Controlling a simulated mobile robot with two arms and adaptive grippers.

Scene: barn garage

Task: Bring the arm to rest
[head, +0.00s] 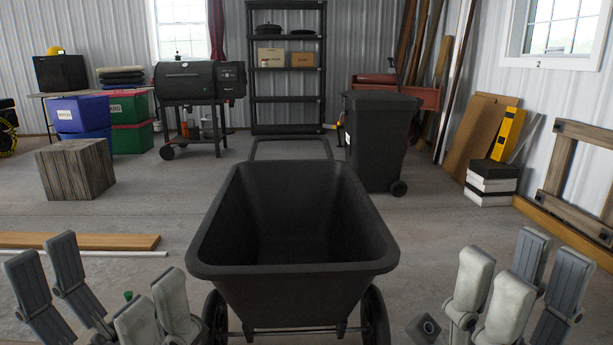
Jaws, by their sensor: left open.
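My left gripper (103,278) is at the bottom left of the head view, its grey fingers spread apart with nothing between them that I can tell is held. My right gripper (518,272) is at the bottom right. Its finger pairs also stand apart and it looks empty. Both grippers point upward, one on each side of a black wheeled cart (290,268), and neither touches it. The cart's tub is empty. The arm links behind the fingers are mostly cut off by the lower picture edge.
Wooden planks (85,241) lie on the floor at left, near a wooden block (75,170). A black wheeled bin (376,142) stands beyond the cart. A wooden frame (560,165) leans at right. Concrete floor is clear between the cart and the block.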

